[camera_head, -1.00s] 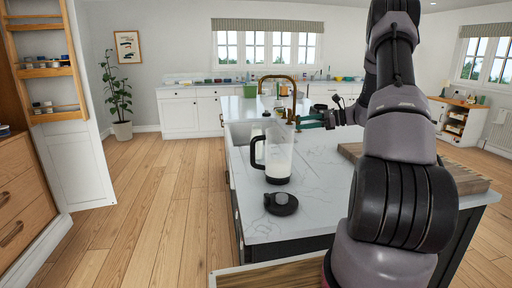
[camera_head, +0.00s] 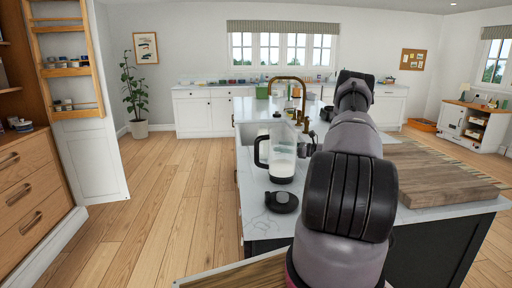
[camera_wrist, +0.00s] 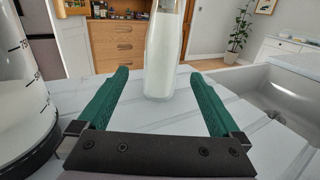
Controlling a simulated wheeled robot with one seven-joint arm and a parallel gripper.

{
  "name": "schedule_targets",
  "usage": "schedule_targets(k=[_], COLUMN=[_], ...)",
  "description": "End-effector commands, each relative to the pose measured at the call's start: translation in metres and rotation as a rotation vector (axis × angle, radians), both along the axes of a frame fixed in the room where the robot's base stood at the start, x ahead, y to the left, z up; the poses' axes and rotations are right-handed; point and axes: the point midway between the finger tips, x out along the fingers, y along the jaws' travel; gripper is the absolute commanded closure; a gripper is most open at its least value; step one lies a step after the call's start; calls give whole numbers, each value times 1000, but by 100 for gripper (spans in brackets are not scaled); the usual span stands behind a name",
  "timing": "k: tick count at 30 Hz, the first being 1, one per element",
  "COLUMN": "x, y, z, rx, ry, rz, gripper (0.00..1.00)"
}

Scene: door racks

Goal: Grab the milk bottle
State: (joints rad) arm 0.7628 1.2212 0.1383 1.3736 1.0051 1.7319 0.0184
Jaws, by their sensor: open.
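The milk bottle (camera_wrist: 165,50) is clear glass with white milk in it. It stands upright on the white marble counter in the wrist view, its top cut off by the frame. My gripper (camera_wrist: 158,73) is open, with its two green fingers pointing toward the bottle. The bottle's base shows between the fingertips, a little beyond them, and nothing is held. In the head view the gripper is mostly hidden by my arm, and I cannot clearly pick out the bottle behind the blender jug.
A blender jug (camera_head: 283,160) with white liquid stands on the counter, close left of my gripper in the wrist view (camera_wrist: 22,100). A black lid (camera_head: 282,202) lies nearer. The sink (camera_wrist: 270,95) is on the right. A wooden board (camera_head: 430,170) lies right of my arm.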

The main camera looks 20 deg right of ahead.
Motion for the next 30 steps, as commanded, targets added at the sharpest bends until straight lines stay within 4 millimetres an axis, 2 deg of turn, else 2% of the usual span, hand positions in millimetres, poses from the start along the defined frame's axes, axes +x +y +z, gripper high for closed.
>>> schedule_targets(k=[6, 14, 21, 29, 30], x=[24, 40, 66, 69, 69], y=[27, 42, 66, 68, 68], z=[0, -1, -2, -2, -2], rx=[-1, -1, -2, -1, -1], ry=[1, 0, -1, 0, 0], rz=[4, 4, 4, 1, 1], gripper=[0, 0, 0, 0, 15])
